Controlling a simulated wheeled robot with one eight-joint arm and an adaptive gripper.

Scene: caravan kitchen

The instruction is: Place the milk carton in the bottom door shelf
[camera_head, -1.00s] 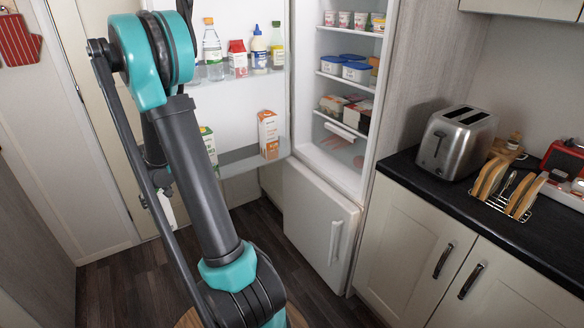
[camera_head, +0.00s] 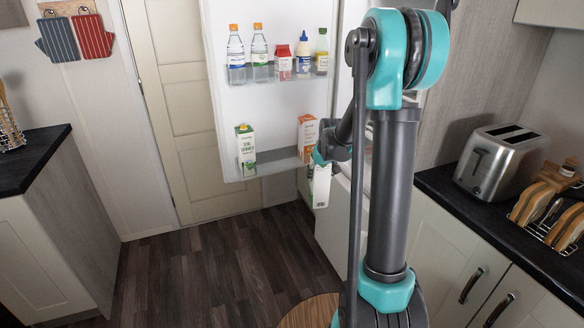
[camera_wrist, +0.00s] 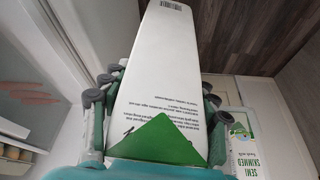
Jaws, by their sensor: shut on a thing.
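My gripper (camera_head: 321,160) is shut on a white milk carton with a green end (camera_head: 321,186), which hangs below it in front of the fridge door's lower right corner. In the wrist view, the fingers (camera_wrist: 152,95) hold the carton (camera_wrist: 158,50) from both sides. The bottom door shelf (camera_head: 276,167) is just left of the held carton. It bears a green-and-white carton (camera_head: 246,152) at its left end and an orange-and-white carton (camera_head: 307,133) at its right, with a gap between. The green-and-white carton also shows in the wrist view (camera_wrist: 238,133).
The fridge door (camera_head: 272,108) stands open. Its upper shelf (camera_head: 275,78) holds several bottles and a red carton. My arm hides most of the fridge interior. A worktop with a toaster (camera_head: 500,160) is at right, another worktop (camera_head: 35,155) at left. Floor between is clear.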

